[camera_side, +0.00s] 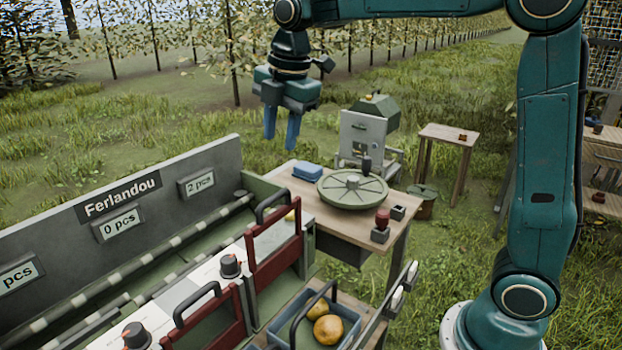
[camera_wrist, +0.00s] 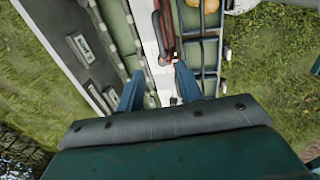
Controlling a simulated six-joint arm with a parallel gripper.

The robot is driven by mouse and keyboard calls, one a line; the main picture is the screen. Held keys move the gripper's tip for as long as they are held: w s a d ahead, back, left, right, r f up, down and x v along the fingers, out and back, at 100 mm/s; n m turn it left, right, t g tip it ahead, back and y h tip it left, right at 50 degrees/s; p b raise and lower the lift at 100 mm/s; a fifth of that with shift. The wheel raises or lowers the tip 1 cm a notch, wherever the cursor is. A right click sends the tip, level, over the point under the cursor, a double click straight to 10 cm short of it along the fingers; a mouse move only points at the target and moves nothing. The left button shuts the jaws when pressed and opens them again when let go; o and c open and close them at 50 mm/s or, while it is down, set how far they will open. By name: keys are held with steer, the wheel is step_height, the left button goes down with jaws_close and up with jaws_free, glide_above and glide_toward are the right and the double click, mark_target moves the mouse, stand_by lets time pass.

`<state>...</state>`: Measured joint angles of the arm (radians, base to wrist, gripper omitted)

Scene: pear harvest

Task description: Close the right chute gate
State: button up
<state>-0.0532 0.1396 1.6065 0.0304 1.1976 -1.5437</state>
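The right chute gate (camera_side: 273,252) is a red plate with a dark arched handle (camera_side: 272,205), standing upright across the right end of the green chute bench. A second red gate (camera_side: 208,325) with a similar handle is nearer the camera on the left. My gripper (camera_side: 281,142) points down with two blue fingers, high above the bench's far right end. Its fingers are apart with nothing between them. In the wrist view my gripper (camera_wrist: 158,90) is also open, and a red gate part (camera_wrist: 168,30) shows ahead, apart from the fingers. I cannot tell how far the right gate is lowered.
A blue-grey crate (camera_side: 352,318) with a handle holds two yellow-orange pears (camera_side: 328,329). A grey board (camera_side: 130,205) with signs backs the bench. A wooden table (camera_side: 310,220) carries a round green turntable (camera_side: 352,188), a blue box (camera_side: 307,171) and a red button (camera_side: 382,218).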

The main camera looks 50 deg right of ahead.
mark_target(273, 197)
steer(key=shift+f, duration=0.1)
stand_by(0.5)
steer(key=w+f, duration=0.1)
steer(key=f, duration=0.8)
steer(key=w+f, duration=0.1)
steer(key=f, duration=0.3)
steer(key=shift+w+f, duration=0.2)
steer(key=shift+w, duration=0.15)
jaws_close()
